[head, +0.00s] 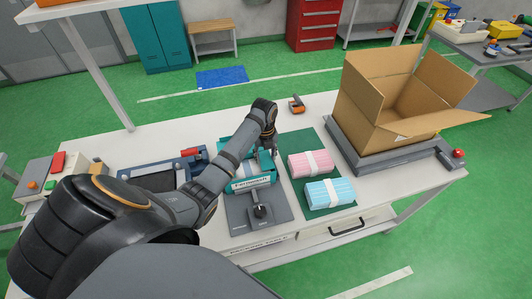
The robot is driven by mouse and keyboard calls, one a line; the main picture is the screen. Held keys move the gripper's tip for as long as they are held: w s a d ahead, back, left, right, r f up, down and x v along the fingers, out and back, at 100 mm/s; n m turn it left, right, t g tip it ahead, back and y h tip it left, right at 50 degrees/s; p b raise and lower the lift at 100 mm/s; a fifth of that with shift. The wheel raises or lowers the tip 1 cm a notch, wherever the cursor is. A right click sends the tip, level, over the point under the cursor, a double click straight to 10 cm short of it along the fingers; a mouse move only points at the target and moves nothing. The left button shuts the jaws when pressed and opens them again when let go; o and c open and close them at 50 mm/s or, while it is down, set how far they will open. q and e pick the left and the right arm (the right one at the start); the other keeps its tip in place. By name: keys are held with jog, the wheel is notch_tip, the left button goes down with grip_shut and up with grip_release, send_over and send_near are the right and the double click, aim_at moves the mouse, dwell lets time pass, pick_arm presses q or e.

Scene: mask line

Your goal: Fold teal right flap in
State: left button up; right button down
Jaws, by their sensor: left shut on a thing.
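A teal box (252,184) with a white label sits on a grey fixture (244,225) with a black knob at the middle of the table. My left arm reaches across from the left. Its gripper (268,144) is at the far right side of the teal box, shut on the teal right flap. The forearm and the fingers hide much of the box top and most of the flap, so the flap's exact angle cannot be told. My right gripper is not in view.
A pink mask bundle (311,163) and a blue one (330,192) lie on a green mat (313,140) to the right. An open cardboard carton (377,123) stands on a grey platform beyond. An orange-black tool (296,104) lies behind. A dark blue machine (151,180) stands left.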

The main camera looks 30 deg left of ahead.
pick_arm(q)
jog(key=o, duration=1.2)
notch_tip(320, 180, up, 7)
jog(key=shift+r, duration=0.2)
